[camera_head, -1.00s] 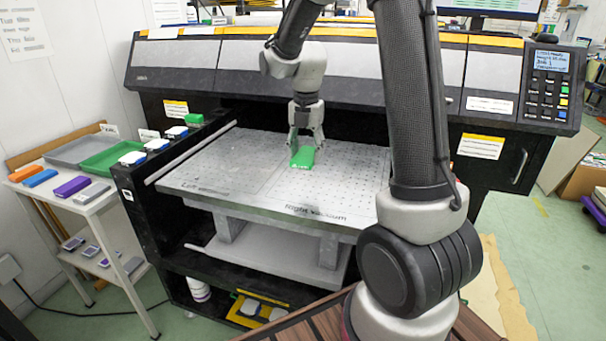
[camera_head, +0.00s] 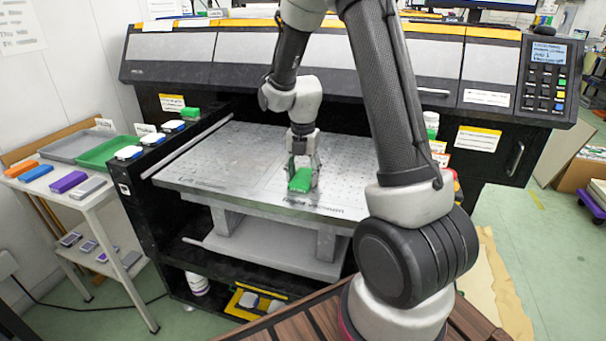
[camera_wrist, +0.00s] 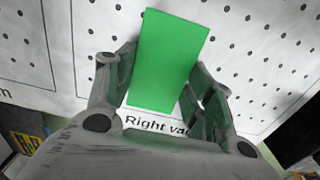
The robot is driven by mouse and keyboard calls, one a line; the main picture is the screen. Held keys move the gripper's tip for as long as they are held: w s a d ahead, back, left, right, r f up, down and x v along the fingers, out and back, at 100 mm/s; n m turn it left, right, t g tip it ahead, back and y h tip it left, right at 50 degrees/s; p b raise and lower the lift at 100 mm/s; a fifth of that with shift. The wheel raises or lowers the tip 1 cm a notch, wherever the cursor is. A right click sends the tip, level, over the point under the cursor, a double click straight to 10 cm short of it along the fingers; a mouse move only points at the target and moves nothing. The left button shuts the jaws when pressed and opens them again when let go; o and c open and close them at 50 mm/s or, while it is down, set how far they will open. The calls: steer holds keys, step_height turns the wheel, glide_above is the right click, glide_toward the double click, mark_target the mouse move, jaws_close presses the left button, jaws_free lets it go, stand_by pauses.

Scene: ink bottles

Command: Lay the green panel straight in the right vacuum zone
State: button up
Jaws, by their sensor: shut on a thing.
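The green panel (camera_head: 300,181) is at the front of the right half of the printer's perforated bed (camera_head: 345,180). In the wrist view the panel (camera_wrist: 168,60) shows its bright face, slightly turned against the zone's printed lines. My gripper (camera_head: 303,168) points down, with its fingers (camera_wrist: 160,95) on either side of the panel and shut on it. The "Right vacuum" lettering (camera_wrist: 150,124) lies just in front of the panel, partly covered by my gripper. I cannot tell whether the panel touches the bed.
The left part of the bed (camera_head: 225,160) is clear. A side table (camera_head: 95,190) holds a grey tray, a green tray (camera_head: 105,150) and orange, blue, purple and grey pieces. The printer's cover stands behind the bed.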

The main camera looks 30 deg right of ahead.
mark_target(303, 178)
steer(key=o, duration=1)
steer(key=shift+r, duration=0.4)
steer(key=s+r+m, duration=0.3)
steer(key=r+m, duration=0.1)
steer(key=r, duration=1.1)
steer(key=s+r+m+t, duration=0.2)
steer(key=s+r+m, duration=0.1)
steer(key=s+m, duration=0.7)
steer(key=s+r+m+t, duration=0.2)
steer(key=s+r+m, duration=0.1)
steer(key=s+m, duration=0.8)
steer(key=shift+s+d+m, duration=0.3)
steer(key=shift+m, duration=0.7)
